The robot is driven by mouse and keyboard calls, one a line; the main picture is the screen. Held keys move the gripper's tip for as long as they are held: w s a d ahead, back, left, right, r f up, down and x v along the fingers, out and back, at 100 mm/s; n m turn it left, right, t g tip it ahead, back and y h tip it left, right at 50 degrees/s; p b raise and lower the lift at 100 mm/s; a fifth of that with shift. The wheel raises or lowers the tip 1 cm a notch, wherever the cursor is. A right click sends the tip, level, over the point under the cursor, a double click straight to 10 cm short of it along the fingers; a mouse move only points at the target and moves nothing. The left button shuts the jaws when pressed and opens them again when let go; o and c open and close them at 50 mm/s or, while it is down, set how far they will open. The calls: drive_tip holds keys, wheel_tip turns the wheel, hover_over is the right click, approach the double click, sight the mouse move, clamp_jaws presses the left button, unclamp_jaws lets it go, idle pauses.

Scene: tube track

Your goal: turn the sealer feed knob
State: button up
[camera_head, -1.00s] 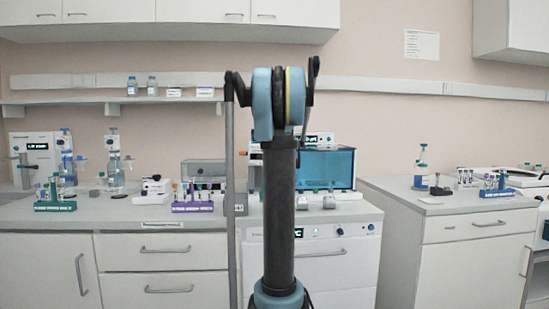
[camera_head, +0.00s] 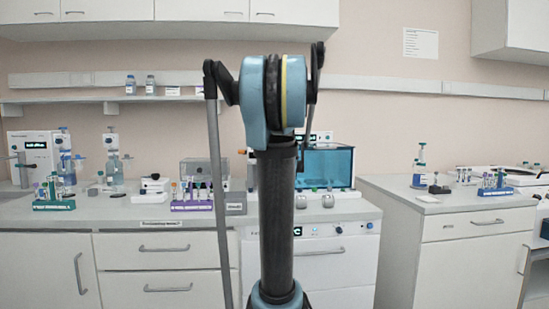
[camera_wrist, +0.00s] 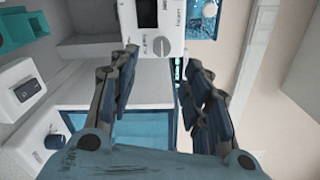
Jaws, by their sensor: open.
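My gripper (camera_wrist: 161,57) is open and empty in the wrist view, its two dark fingers spread apart. Between and beyond the fingertips is a white instrument (camera_wrist: 158,42) with a dark display and small printed marks. A round dark blue knob (camera_wrist: 53,142) sits on a white housing at the lower left of the wrist view, to the left of the gripper and apart from it. I cannot tell for sure whether this is the sealer feed knob. In the head view my arm hides the gripper and part of the bench behind it.
A blue-windowed box (camera_head: 330,167) stands on the bench right of my arm. A purple tube rack (camera_head: 192,206) and a green tube rack (camera_head: 54,205) stand to the left. A gap separates the right-hand counter (camera_head: 430,208). A shelf (camera_head: 60,101) runs above the bench.

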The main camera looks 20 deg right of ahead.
drive_tip(key=shift+v, duration=1.45)
